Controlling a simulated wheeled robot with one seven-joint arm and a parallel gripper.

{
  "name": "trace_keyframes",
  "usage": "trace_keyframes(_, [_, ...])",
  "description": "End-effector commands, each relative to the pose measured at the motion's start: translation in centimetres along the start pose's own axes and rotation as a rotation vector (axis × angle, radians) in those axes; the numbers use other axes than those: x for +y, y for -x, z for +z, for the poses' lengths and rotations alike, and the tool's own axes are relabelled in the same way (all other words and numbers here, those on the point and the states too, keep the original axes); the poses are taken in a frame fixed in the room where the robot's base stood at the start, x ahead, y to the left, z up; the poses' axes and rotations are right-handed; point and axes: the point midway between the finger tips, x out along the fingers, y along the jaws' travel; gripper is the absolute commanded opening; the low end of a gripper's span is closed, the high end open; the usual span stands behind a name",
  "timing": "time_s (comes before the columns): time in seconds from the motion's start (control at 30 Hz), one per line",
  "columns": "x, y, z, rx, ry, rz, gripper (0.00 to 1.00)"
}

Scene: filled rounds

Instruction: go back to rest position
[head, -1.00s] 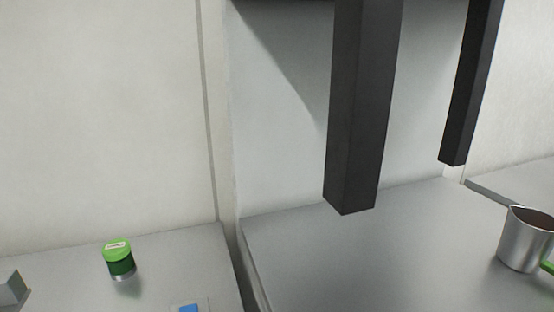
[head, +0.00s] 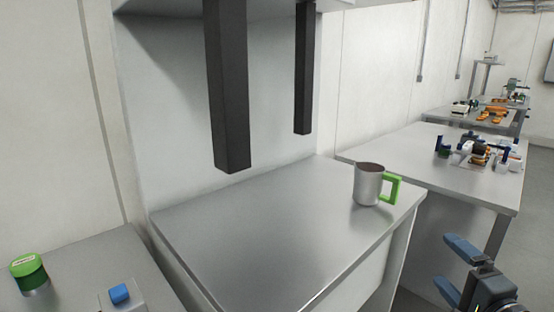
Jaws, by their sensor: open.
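My gripper (head: 455,270) is at the lower right of the head view. Its two blue-grey fingers are spread apart and nothing is between them. It is over the floor side, to the right of the near table (head: 255,245) and apart from it. A metal jug with a green handle (head: 368,186) stands upright on the right part of that table, above and to the left of my gripper in the picture.
Two dark posts (head: 228,90) hang down over the table. A green-lidded jar (head: 29,274) and a blue-topped item (head: 120,294) are on a left counter (head: 85,262). Further tables (head: 420,165) with several objects stand at the back right. Grey floor (head: 535,230) is open at right.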

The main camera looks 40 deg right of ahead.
Motion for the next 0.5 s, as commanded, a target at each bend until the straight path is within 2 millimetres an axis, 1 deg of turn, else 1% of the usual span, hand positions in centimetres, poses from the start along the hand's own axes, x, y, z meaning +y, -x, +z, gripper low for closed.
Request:
trace_keyframes(0.27, [2.5,1.7,3.9,-0.027,0.117,0.065,1.00])
trace_keyframes(0.37, [3.6,2.8,5.6,-0.043,0.186,0.094,1.00])
trace_keyframes(0.5, [5.2,5.0,8.6,-0.082,0.317,0.132,1.00])
